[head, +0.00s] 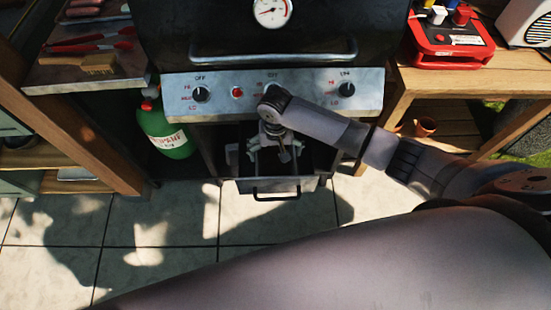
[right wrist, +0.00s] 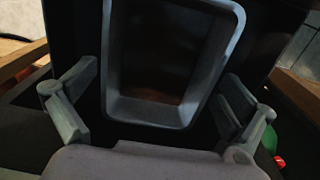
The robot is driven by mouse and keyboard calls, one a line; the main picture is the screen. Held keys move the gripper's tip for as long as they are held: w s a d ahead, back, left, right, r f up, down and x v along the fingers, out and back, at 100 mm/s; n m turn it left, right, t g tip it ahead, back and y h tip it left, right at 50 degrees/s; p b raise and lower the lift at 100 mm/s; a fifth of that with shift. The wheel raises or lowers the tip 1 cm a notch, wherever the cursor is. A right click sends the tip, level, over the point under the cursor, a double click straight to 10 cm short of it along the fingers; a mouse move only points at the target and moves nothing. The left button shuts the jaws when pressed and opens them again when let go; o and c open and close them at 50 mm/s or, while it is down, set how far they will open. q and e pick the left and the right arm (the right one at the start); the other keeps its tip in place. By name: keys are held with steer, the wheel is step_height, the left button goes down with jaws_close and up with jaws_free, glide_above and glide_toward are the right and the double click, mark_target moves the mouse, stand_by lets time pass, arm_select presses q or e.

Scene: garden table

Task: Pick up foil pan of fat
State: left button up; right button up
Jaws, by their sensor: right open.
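The foil pan (right wrist: 145,111) is a grey, deep, rectangular pan with dark brown fat on its bottom. It fills the middle of the right wrist view, its upper end cut off by the frame. My right gripper (head: 266,153) points down over the pulled-out drawer (head: 250,187) under the grill; gripper and shadow largely hide the pan in the head view. In the right wrist view the fingers of the right gripper (right wrist: 158,100) are spread wide, one on each side of the pan's near end. They hold nothing. My left gripper is out of view.
The black grill (head: 200,40) and its knob panel (head: 310,92) stand close above the drawer. A green propane tank (head: 165,132) is left of it. The tiled floor (head: 150,235) in front is clear.

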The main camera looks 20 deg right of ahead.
mark_target(276, 159)
step_height(276, 159, down, 2)
steer(key=shift+f, duration=0.1)
steer(key=c, duration=0.9)
